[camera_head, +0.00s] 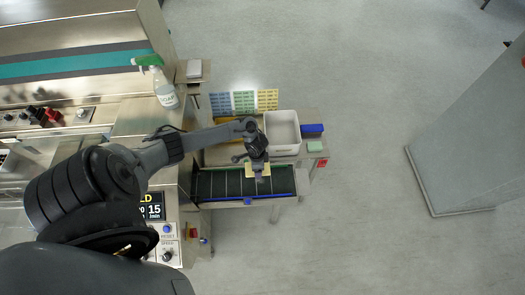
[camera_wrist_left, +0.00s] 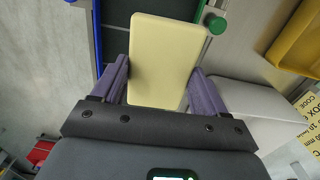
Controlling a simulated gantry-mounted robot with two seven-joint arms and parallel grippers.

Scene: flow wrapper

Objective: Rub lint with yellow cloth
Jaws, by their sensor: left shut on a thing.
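A pale yellow flat pad, the yellow cloth (camera_head: 251,170), is over the dark conveyor belt (camera_head: 222,183). It also shows in the left wrist view (camera_wrist_left: 165,60), between the two fingers. My left gripper (camera_head: 259,171) is shut on the cloth; its fingers also show in the wrist view (camera_wrist_left: 158,90). The cloth is held flat above or on the belt; I cannot tell whether it touches. Lint cannot be made out on the belt. My right gripper is not in view.
A white bin (camera_head: 283,117) stands behind the belt. A blue block (camera_head: 312,128) and a pale green pad (camera_head: 315,147) lie right of it. A spray bottle (camera_head: 164,91) stands on the machine at left. Open floor lies beyond.

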